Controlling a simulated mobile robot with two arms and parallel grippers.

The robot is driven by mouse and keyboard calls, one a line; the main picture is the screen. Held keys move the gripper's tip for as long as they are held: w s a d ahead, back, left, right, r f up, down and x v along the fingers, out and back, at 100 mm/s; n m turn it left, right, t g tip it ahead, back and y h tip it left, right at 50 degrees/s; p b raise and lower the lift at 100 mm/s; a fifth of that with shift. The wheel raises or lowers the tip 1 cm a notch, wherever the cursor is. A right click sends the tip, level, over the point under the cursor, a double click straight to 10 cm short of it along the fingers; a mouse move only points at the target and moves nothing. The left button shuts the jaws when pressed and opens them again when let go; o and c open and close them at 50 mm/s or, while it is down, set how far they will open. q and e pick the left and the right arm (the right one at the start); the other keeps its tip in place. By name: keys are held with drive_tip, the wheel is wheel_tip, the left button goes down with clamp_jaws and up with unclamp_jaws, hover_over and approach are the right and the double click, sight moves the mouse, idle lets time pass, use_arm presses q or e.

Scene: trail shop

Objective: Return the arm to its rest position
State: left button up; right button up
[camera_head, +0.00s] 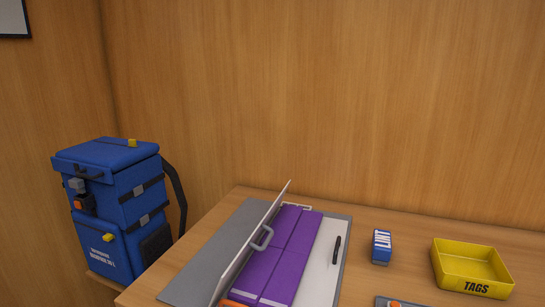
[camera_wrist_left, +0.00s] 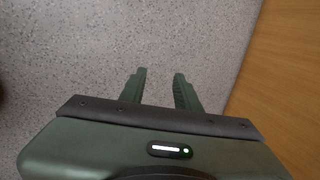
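My left gripper (camera_wrist_left: 158,82) shows in the left wrist view with its two dark green fingers apart and nothing between them. Below it is a speckled grey surface, with a wood surface along the right side. No arm or gripper of mine shows clearly in the head view. My right gripper is not in view.
A wooden table (camera_head: 400,222) holds a grey board with a tilted panel (camera_head: 250,247), folded purple fabric (camera_head: 285,250), a blue "LINT" box (camera_head: 381,247) and a yellow "TAGS" tray (camera_head: 473,288). A blue backpack (camera_head: 110,215) stands left of the table. Wood walls are behind.

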use_arm(q)
drive_tip(key=s+d+f+n+h+p, duration=0.1)
drive_tip(key=d+f+h, duration=0.1)
drive_tip(key=d, duration=1.5)
drive_tip(key=s+d+f+h+p, duration=0.1)
drive_tip(key=d+f+h+p, duration=0.1)
drive_tip(key=d, duration=1.5)
drive_tip(key=shift+s+n+h, duration=0.15)
drive_tip(key=shift+n+h, duration=0.15)
drive_tip(key=shift+n, duration=0.1)
drive_tip(key=shift+f, duration=0.1)
